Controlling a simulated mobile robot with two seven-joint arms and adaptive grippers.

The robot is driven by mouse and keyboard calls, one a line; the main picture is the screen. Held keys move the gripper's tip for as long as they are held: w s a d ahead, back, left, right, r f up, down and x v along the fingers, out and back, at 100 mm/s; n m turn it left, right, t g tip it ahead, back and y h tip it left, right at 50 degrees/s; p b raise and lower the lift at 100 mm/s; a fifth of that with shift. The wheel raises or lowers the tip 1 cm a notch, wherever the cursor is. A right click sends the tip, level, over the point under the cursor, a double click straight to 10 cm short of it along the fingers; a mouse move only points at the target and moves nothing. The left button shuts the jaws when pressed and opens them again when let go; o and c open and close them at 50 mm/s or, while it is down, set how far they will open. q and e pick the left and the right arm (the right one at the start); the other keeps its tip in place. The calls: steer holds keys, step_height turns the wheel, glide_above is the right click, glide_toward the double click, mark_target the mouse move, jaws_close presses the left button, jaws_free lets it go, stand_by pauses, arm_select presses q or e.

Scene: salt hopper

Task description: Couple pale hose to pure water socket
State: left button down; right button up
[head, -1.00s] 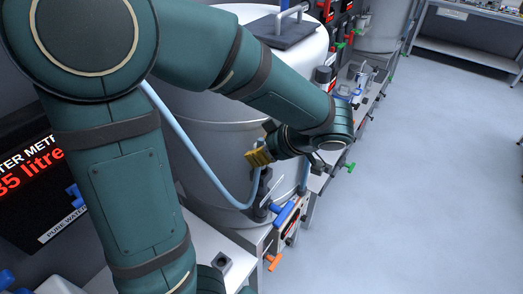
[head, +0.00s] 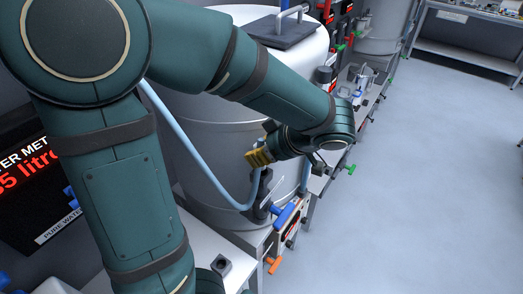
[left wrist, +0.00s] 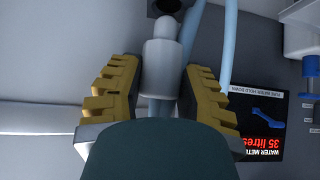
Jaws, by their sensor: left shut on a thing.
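My left gripper (head: 258,158), with yellow ribbed fingers, is in front of the large grey tank. In the left wrist view its fingers (left wrist: 157,100) are shut on the pale-grey end fitting (left wrist: 160,65) of the pale hose. The light blue hose (head: 190,145) hangs in a loop below the gripper in the head view, and it also shows in the left wrist view (left wrist: 230,45). The fitting's rounded tip points at a dark round opening (left wrist: 166,7), which may be the socket. I cannot tell whether they touch. My right gripper is not in view.
The grey tank (head: 220,135) stands behind the gripper. A blue-handled valve (head: 285,212) and an orange handle (head: 274,265) are close below. A water meter panel (head: 30,190) is at left, partly hidden by my arm. Open floor (head: 430,190) lies to the right.

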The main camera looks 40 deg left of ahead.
arm_select(q)
steer(key=shift+b, duration=0.35)
stand_by(0.6)
steer(key=shift+f+b, duration=0.65)
steer(key=shift+b, duration=0.15)
steer(key=shift+d+f+b, duration=0.2)
steer(key=shift+f+b, duration=0.2)
steer(key=shift+b, duration=0.1)
stand_by(0.4)
steer(key=shift+r, duration=0.25)
steer(key=shift+r, duration=0.35)
stand_by(0.3)
steer(key=shift+a, duration=0.1)
steer(key=shift+b, duration=0.35)
stand_by(0.7)
